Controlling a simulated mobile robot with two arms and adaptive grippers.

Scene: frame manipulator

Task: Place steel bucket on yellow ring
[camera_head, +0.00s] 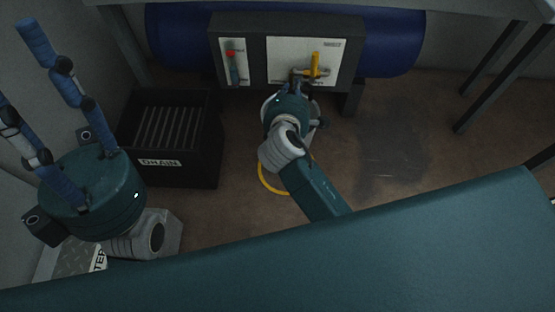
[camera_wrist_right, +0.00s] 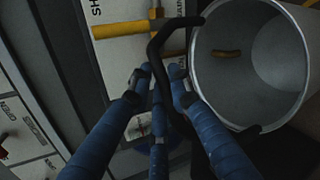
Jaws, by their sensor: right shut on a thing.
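The steel bucket (camera_wrist_right: 225,95) shows large at the right of the right wrist view, with its open mouth toward the camera and a black handle (camera_wrist_right: 156,55). In the head view, my right gripper (camera_head: 297,80) hides most of it. My right gripper's blue fingers (camera_wrist_right: 156,80) are shut on the handle. The yellow ring (camera_head: 265,183) lies on the floor, partly covered by my right arm; the bucket is above and beyond its visible arc in the picture. My left gripper (camera_head: 18,65) is at the far left, its fingers spread and empty.
A black drain crate (camera_head: 200,168) stands left of the ring. Behind the bucket is a panel (camera_head: 345,75) with a yellow valve handle (camera_head: 315,65) and a red-tipped lever (camera_head: 232,65), before a blue tank (camera_head: 395,45). Floor to the right is clear, with table legs (camera_head: 490,80) beyond.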

